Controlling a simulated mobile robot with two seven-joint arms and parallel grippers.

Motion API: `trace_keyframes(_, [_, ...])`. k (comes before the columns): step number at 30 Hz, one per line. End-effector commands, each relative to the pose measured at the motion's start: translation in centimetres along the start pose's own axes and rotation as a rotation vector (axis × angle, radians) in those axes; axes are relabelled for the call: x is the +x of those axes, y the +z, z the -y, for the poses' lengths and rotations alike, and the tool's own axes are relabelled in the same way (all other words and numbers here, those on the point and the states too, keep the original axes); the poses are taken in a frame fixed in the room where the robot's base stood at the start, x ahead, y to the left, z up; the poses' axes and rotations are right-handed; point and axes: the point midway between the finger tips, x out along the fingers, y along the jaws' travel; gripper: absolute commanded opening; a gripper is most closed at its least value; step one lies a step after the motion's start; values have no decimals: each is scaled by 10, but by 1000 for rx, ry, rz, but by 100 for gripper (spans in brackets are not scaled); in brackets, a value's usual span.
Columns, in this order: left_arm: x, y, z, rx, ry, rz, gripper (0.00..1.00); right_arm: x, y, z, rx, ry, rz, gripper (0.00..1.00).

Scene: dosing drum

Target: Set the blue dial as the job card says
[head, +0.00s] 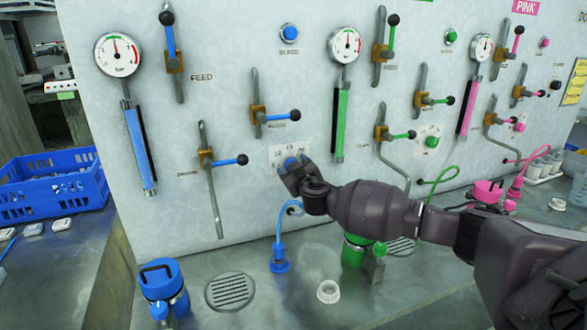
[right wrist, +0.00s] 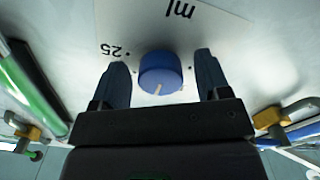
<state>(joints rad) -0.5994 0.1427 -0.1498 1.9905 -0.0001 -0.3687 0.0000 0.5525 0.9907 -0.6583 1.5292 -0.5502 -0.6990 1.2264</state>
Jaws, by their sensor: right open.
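The blue dial (head: 291,163) sits on a pale scale plate on the wall panel, under the blue valve column. In the right wrist view the blue dial (right wrist: 160,72) has a light pointer mark on its rim. The printed "25" and "ml" appear upside down there; other scale marks are hidden or cut off. My right gripper (head: 296,175) is at the dial, its fingers open on either side with gaps showing. A yellow card (head: 574,82) hangs at the panel's right edge; its writing is too small to read. My left gripper is not in view.
Blue levers (head: 228,161) and a blue hose (head: 279,240) are close to my right arm. A blue canister (head: 163,288), a drain grate (head: 230,291) and a white cup (head: 328,291) stand on the metal bench. A blue crate (head: 50,193) is at left.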

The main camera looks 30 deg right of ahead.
Motion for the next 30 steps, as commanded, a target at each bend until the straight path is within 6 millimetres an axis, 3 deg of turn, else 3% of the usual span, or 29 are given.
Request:
trace_keyframes(5, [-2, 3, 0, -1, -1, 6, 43, 0, 0, 0, 0, 0, 0, 68])
trace_keyframes(12, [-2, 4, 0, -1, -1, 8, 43, 0, 0, 0, -1, 0, 0, 31])
trace_keyframes(15, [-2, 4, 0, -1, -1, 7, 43, 0, 0, 0, -1, 0, 0, 20])
trace_keyframes(30, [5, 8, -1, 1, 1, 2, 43, 0, 2, 2, 104, 0, 1, 20])
